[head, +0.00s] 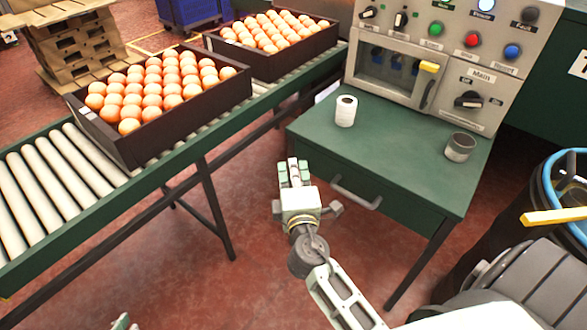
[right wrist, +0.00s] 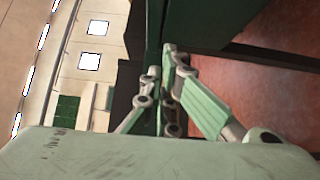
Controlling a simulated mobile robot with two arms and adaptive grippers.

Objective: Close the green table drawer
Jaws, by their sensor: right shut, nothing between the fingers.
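The green table (head: 400,150) stands right of centre in the head view. Its drawer front (head: 387,204) is on the near side below the top, with a grey bar handle (head: 357,195). I cannot tell whether the drawer stands slightly out or flush. My right gripper (head: 292,166) is shut and empty, just left of the handle and near the table's left front corner, apart from the handle. In the right wrist view its fingers (right wrist: 167,62) point at a dark green edge. Only a tip of my left gripper (head: 122,322) shows at the bottom edge.
A white roll (head: 346,110) and a grey cup (head: 460,146) stand on the table. A control panel (head: 450,60) rises behind. Red floor lies clear between conveyor and table.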

